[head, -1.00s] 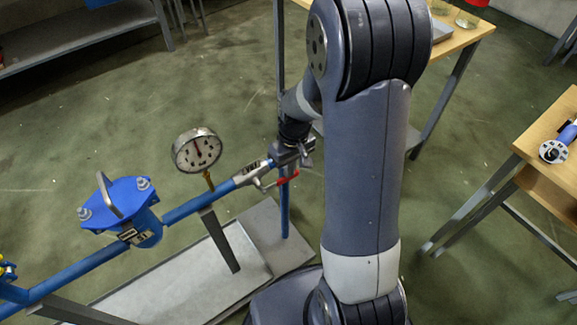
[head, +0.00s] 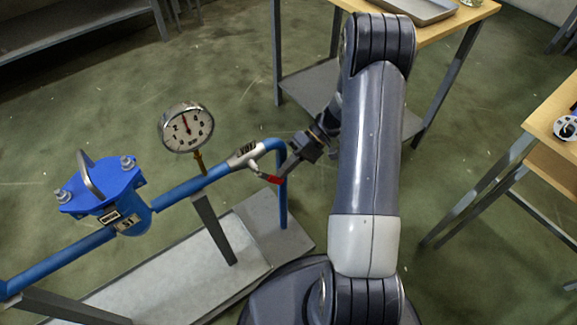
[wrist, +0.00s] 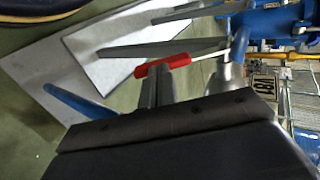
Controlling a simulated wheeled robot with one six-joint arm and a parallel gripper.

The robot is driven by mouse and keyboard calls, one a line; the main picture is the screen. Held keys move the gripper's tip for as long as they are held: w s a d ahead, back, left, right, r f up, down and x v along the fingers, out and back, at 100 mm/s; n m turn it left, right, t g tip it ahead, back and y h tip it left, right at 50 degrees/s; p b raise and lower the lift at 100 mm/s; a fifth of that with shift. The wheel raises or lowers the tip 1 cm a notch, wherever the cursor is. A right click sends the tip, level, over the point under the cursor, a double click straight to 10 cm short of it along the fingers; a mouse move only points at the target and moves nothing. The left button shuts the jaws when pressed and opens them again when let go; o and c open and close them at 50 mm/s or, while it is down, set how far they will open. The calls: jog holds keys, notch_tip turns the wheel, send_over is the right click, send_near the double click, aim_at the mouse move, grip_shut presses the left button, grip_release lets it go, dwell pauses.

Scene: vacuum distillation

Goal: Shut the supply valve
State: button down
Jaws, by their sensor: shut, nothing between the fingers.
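The valve (head: 243,155) is a silver body with a label plate, set in the blue pipe near its bend in the head view. Its lever has a red grip (head: 272,179) and points right and down, at an angle to the pipe. The red grip also shows in the wrist view (wrist: 176,61). My gripper (head: 285,172) is shut and empty, with its fingertips at the red grip's end. In the wrist view my closed fingers (wrist: 154,86) stand right against the grip; whether they touch it I cannot tell.
A round pressure gauge (head: 187,128) stands on the pipe, left of the valve. A blue lidded housing (head: 105,195) sits further left. The pipe's vertical leg (head: 283,205) drops to a grey base plate (head: 255,222) near my gripper. Wooden tables stand behind and right.

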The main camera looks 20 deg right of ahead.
aim_at(277, 184)
jog(key=f, duration=0.1)
jog(key=a+b, duration=0.1)
jog(key=f+b, duration=0.1)
jog(key=shift+s+a+f+y, duration=0.3)
jog(key=shift+a+y, duration=0.05)
jog(key=shift+y, duration=0.05)
jog(key=shift+s+a+f, duration=0.1)
jog(key=shift+a+f, duration=0.1)
jog(key=shift+a+f+g+y+b, duration=0.3)
jog(key=shift+y+b, duration=0.2)
jog(key=shift+y, duration=0.3)
jog(key=shift+s+a, duration=0.2)
jog(key=shift+a, duration=0.25)
jog(key=shift+f, duration=0.1)
jog(key=shift+b, duration=0.3)
